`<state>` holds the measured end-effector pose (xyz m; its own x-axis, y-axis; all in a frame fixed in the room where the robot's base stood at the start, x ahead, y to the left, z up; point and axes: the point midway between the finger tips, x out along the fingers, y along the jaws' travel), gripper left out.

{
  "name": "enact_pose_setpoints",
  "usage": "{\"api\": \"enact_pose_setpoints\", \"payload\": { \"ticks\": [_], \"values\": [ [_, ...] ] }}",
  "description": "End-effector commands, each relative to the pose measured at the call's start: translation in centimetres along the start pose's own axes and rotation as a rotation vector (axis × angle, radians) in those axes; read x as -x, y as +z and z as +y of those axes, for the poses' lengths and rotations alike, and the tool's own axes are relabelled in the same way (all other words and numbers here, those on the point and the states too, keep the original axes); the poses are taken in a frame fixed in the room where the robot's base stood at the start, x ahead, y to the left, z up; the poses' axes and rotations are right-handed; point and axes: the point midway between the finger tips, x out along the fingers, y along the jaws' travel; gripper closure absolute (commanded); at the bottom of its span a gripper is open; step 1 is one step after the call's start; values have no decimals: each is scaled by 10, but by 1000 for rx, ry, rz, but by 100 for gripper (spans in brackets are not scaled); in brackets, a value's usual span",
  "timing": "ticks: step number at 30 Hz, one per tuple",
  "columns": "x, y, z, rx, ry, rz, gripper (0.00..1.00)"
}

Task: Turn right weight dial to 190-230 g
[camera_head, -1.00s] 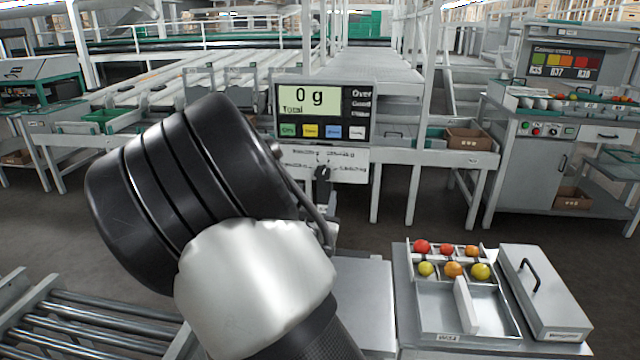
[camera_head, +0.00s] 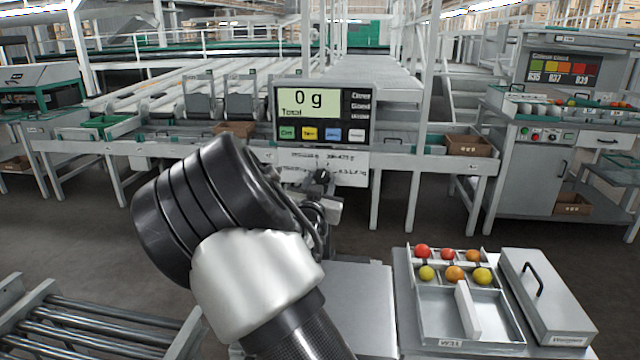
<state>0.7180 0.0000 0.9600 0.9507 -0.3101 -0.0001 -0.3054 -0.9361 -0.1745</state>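The weighing display (camera_head: 321,112) stands at centre and reads "0 g Total". Below it is a white label plate (camera_head: 350,166) with small print I cannot read. A small dark knob (camera_head: 322,176), which looks like a weight dial, shows at this plate. Its pointer setting is too small to read, and any dial left of it is hidden behind my arm. My gripper (camera_head: 326,208) is mostly hidden behind my black and white arm, just below the knob. I cannot tell whether its fingers touch the knob or are open.
A grey bench plate (camera_head: 362,290) lies in front. To its right are a divided tray (camera_head: 424,338) with several tomatoes and a lidded grey box (camera_head: 560,315). A roller conveyor (camera_head: 95,330) is at lower left. A grading cabinet (camera_head: 533,180) stands at right. Open floor lies between.

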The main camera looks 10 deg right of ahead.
Motion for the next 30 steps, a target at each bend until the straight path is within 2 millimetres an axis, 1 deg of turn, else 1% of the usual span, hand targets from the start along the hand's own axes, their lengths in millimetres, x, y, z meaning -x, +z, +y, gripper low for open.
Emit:
{"api": "enact_pose_setpoints", "payload": {
  "ticks": [1, 3, 4, 11, 17, 23, 30],
  "values": [
    [0, 0, 0, 0, 0, 0, 74],
    [0, 0, 0, 0, 0, 0, 86],
    [0, 0, 0, 0, 0, 0, 88],
    [0, 0, 0, 20, 0, 0, 88],
    [0, -1, 0, 102, 0, -1, 88],
    [0, -2, 0, 255, -1, 0, 88],
    [0, -2, 0, 483, -1, -1, 88]
  ]
}}
